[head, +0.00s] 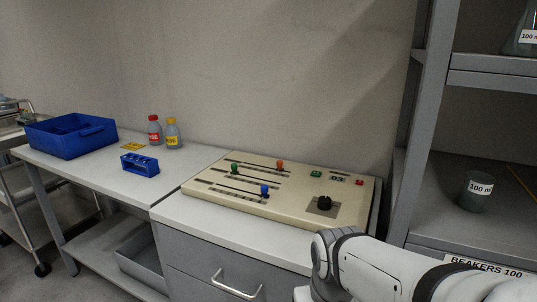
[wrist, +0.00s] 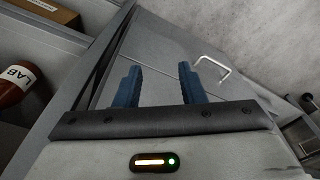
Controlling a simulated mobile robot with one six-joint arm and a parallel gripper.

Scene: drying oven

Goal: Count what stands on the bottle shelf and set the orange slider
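The orange slider knob (head: 280,163) stands on the beige control panel (head: 300,208), on the upper slot right of its middle. A green knob (head: 234,168) and a blue knob (head: 265,190) stand on other slots. The panel also has a black dial (head: 324,203). My gripper (wrist: 160,85) is open and empty in the wrist view, its two blue fingers apart; it is not visible in the head view. At the right, a shelf (head: 495,72) holds labelled vessels, including a beaker (head: 477,190) and a flask (head: 525,38). I cannot tell whether this is the bottle shelf.
A red-capped bottle (head: 154,130), a yellow-capped bottle (head: 172,133), a blue rack (head: 140,165) and a blue bin (head: 70,136) stand on the left table (head: 85,172). A brown bottle labelled LAB (wrist: 14,84) and a cardboard box (wrist: 48,12) show in the wrist view.

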